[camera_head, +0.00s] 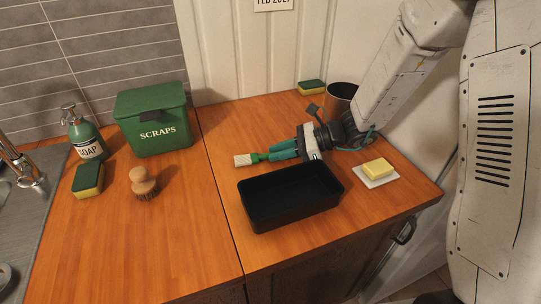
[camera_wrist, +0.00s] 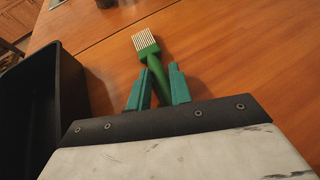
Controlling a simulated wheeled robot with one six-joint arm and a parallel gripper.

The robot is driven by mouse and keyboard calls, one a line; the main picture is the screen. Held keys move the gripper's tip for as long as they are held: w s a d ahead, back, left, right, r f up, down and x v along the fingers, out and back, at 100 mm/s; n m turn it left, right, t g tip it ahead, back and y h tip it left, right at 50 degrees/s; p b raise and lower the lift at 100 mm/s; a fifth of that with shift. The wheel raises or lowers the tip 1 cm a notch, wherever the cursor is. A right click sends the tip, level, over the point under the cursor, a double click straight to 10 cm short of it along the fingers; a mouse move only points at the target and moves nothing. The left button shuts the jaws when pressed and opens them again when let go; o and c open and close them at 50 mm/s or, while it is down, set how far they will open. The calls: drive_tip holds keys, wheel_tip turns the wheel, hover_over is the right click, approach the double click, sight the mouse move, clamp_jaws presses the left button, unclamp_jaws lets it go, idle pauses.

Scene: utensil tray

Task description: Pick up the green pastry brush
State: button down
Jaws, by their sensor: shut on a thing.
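The green pastry brush (camera_wrist: 150,57) has a green handle and pale bristles. My gripper (camera_wrist: 160,88) is shut on its handle, with one teal finger on each side. The bristle end points away from the gripper in the wrist view. In the head view the brush (camera_head: 248,159) sticks out to the left of my gripper (camera_head: 275,152), behind the black tray. I cannot tell whether the brush touches the counter. The rest of the handle is hidden by the fingers and gripper body.
An empty black tray (camera_head: 245,196) stands just in front of the gripper. A butter block (camera_head: 378,167) on a white dish, a dark pot (camera_head: 341,94) and a sponge (camera_head: 312,86) are nearby. The green scraps bin (camera_head: 153,113), wooden scrub brush (camera_head: 143,182) and soap bottle (camera_head: 84,136) stand left.

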drive_tip(key=shift+r, duration=0.1)
wheel_tip(320, 180, up, 10)
idle(0.4)
idle(2.2)
